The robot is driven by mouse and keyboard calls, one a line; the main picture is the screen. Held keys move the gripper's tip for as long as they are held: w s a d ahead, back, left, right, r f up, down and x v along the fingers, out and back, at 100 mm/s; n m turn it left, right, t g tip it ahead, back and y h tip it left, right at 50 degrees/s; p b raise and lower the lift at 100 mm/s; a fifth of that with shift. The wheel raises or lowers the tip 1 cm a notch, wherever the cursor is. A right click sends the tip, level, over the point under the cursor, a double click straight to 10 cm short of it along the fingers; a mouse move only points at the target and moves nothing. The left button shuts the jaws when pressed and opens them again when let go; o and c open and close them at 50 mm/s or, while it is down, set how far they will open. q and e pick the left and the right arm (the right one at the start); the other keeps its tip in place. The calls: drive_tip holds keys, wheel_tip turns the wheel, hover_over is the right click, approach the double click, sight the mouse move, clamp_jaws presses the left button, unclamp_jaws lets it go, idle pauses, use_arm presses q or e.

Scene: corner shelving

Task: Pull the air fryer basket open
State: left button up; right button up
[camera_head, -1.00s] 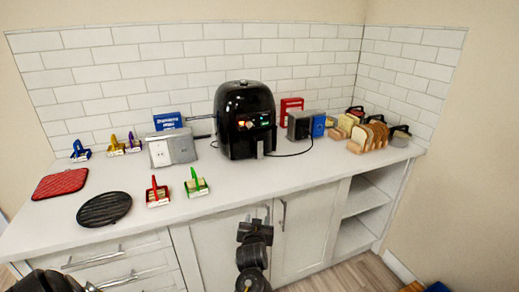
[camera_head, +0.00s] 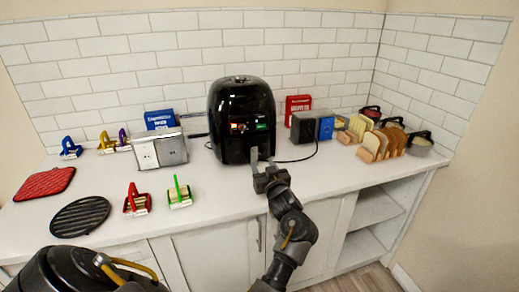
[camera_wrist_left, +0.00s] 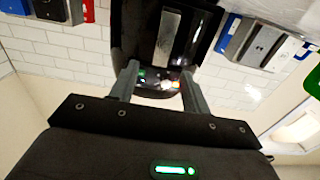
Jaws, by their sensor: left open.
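The black air fryer (camera_head: 240,100) stands upright on the counter against the tiled wall, its lit panel facing me. Its basket looks shut in the head view. My left gripper (camera_head: 262,162) is open just in front of the fryer's lower front and covers most of the handle there. In the left wrist view, the fryer's handle with a grey strip (camera_wrist_left: 167,38) lies ahead, between the lines of the two fingers (camera_wrist_left: 160,82). Whether the fingers touch it cannot be told. My right gripper is not in view.
A silver toaster (camera_head: 160,150) stands left of the fryer, a dark-and-blue appliance (camera_head: 312,127) right of it. Bread racks (camera_head: 382,142) stand further right. A red mat (camera_head: 44,184), a black grill plate (camera_head: 80,217) and small coloured-handled items lie left. The counter before the fryer is clear.

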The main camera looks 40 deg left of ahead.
sight(254, 152)
use_arm(q)
drive_tip(key=x, duration=0.4)
drive_tip(key=p+x, duration=0.1)
drive_tip(key=x, duration=0.4)
drive_tip(key=shift+s+a+r+p, duration=0.1)
drive_tip(key=shift+a+r+p, duration=0.05)
drive_tip(key=shift+a+p, duration=0.2)
drive_tip(key=shift+w+a, duration=0.35)
drive_tip(key=shift+a, duration=0.05)
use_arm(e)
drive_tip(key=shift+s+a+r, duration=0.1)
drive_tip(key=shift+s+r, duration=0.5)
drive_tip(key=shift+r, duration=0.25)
use_arm(q)
drive_tip(key=shift+c, duration=0.9)
clamp_jaws()
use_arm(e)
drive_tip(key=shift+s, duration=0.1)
